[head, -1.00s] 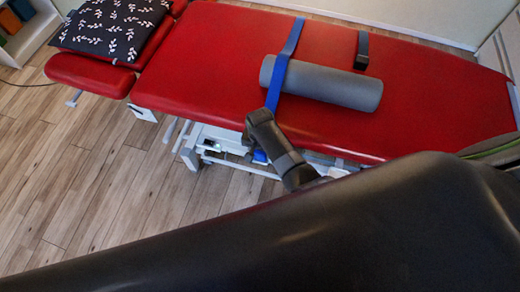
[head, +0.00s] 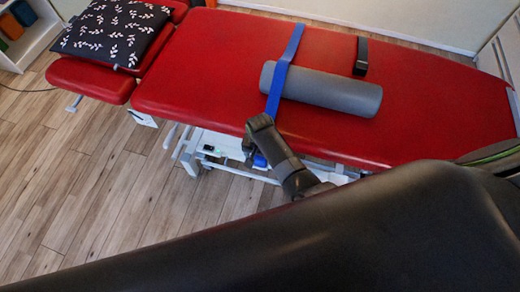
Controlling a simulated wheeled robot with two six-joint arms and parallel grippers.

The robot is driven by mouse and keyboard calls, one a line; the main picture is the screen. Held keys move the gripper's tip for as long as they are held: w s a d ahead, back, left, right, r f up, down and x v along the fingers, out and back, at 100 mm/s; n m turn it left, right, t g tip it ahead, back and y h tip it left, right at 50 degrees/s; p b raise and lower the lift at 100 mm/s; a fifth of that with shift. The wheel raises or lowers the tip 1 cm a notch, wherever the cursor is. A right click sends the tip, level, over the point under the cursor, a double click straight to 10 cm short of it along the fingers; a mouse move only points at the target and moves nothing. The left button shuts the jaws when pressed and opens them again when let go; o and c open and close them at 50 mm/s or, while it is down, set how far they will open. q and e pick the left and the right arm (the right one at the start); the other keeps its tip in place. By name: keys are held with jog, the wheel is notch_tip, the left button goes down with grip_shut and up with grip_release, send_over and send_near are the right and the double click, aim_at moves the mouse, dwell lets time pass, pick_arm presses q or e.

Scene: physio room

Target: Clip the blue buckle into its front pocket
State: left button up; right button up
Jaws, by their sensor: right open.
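A blue strap (head: 285,66) runs across the red treatment table (head: 200,72) and over a grey foam roll (head: 330,89) to the table's near edge. Below that edge a small blue piece (head: 260,161) shows beside my right gripper (head: 249,149); I cannot tell whether it is the buckle or strap. My right gripper is open at the near side of the table, and my own wrist covers part of the strap's lower end. Whether the gripper touches the blue piece is unclear. The front pocket cannot be made out. My left gripper is out of view.
A black strap or loop (head: 361,56) lies on the table behind the roll. A dark leaf-patterned pillow (head: 112,35) rests at the left end. The table's white metal frame (head: 235,165) stands just below the edge near my wrist. Wood floor (head: 90,190) at left is clear.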

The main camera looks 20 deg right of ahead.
notch_tip(320, 180, up, 17)
jog(key=p, duration=0.1)
jog(key=shift+r+p, duration=0.15)
jog(key=shift+p, duration=0.15)
dwell(0.5)
jog(key=s+d+r+n+t+h, duration=0.1)
jog(key=s+d+r+n+t, duration=0.15)
jog(key=s+d, duration=0.75)
jog(key=s+d+r+n+t+h, duration=0.15)
jog(key=s+d+n, duration=0.4)
jog(key=s, duration=0.75)
notch_tip(320, 180, down, 23)
jog(key=d+m+g+y, duration=0.1)
jog(key=d+m+g, duration=0.1)
jog(key=d, duration=0.1)
jog(key=s+a+f, duration=0.1)
jog(key=s+f, duration=1.4)
jog(key=f, duration=0.2)
jog(key=shift+s+a+g, duration=0.25)
jog(key=shift+s+g, duration=0.05)
jog(key=shift+g, duration=0.1)
